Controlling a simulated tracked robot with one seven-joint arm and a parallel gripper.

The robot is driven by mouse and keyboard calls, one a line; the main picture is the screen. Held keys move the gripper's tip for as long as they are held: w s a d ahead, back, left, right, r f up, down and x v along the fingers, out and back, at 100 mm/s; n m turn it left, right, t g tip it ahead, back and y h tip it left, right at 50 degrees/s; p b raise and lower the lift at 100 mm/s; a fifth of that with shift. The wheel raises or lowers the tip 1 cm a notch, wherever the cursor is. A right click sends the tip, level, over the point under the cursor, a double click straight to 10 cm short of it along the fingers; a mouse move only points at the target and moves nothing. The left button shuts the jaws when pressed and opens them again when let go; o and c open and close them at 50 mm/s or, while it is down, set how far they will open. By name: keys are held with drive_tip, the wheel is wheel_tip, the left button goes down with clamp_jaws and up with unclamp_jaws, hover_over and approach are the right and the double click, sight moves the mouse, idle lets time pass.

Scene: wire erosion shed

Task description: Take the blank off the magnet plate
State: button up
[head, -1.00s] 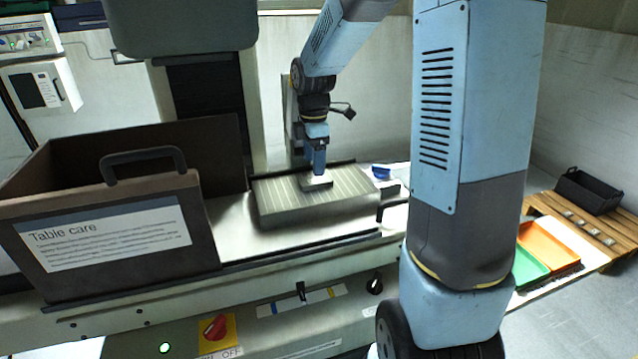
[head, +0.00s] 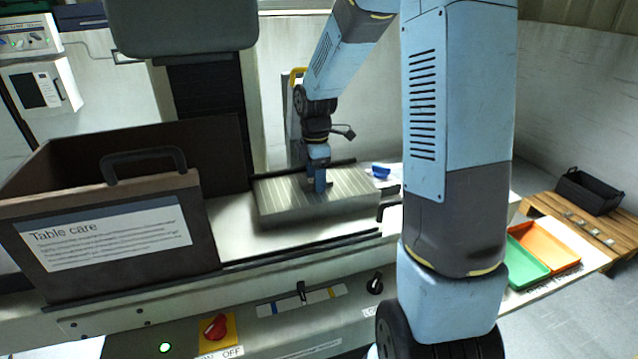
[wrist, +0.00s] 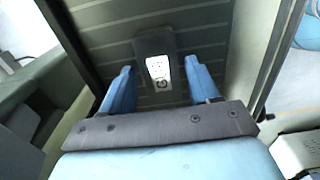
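The magnet plate (head: 350,192) is a grey striped block on the machine table in the head view; its striped top (wrist: 207,40) fills the upper middle of the wrist view. The blank (wrist: 143,46) is a small dark block with a white label on its top, lying on the plate. My gripper (head: 319,188) is low over the plate in the head view, where it mostly hides the blank. In the wrist view my gripper (wrist: 158,72) is open, with one blue finger to each side of the blank and a visible gap on both sides.
A large brown box (head: 100,215) labelled "Table care" stands left of the plate. A small blue item (head: 380,172) lies behind its right end. A black handle (head: 388,208) juts out at the right. Green (head: 522,265) and orange (head: 545,245) trays and a black bin (head: 590,192) are farther right.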

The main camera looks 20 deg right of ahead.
clamp_jaws()
idle(0.3)
drive_tip(key=shift+r, duration=0.1)
